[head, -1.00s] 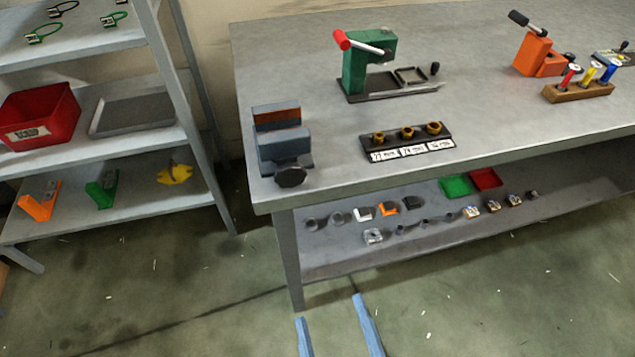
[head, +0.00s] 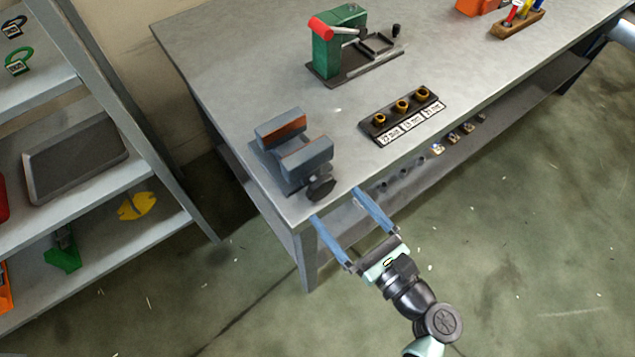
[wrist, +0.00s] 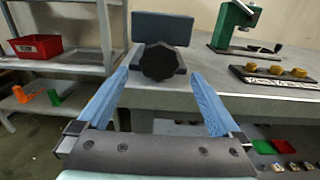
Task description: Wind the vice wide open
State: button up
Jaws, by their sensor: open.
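The vice (head: 291,150) is blue-grey with orange-brown jaw faces and sits at the near left corner of the bench. A gap shows between its two jaws in the head view. Its round black handle (head: 321,185) faces the bench's front edge. In the wrist view the dark knob (wrist: 160,62) is straight ahead, in front of the vice body (wrist: 163,28). My gripper (head: 335,204) has two long blue fingers, spread apart and empty. It points at the vice from in front of the bench edge, and the fingertips are near the handle. In the wrist view (wrist: 166,82) the fingers lie either side of the knob's line.
A green press (head: 335,45) stands behind the vice on the bench. A black holder (head: 405,118) with brass-coloured rings sits to its right. A shelf unit (head: 190,215) stands to the left. The lower bench shelf holds small parts.

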aim_at(325, 191)
jog(key=x, duration=0.6)
jog(key=shift+a, duration=0.1)
jog(key=shift+c, duration=0.3)
jog(key=c, duration=1.2)
jog(key=shift+c, duration=0.2)
jog(key=shift+n, duration=0.3)
jog(key=n+b, duration=0.2)
jog(key=n, duration=0.2)
jog(key=shift+f, duration=0.1)
jog(key=shift+w+n+b, duration=0.15)
jog(key=shift+n+b, duration=0.15)
jog(key=shift+n, duration=0.5)
jog(key=shift+r, duration=0.25)
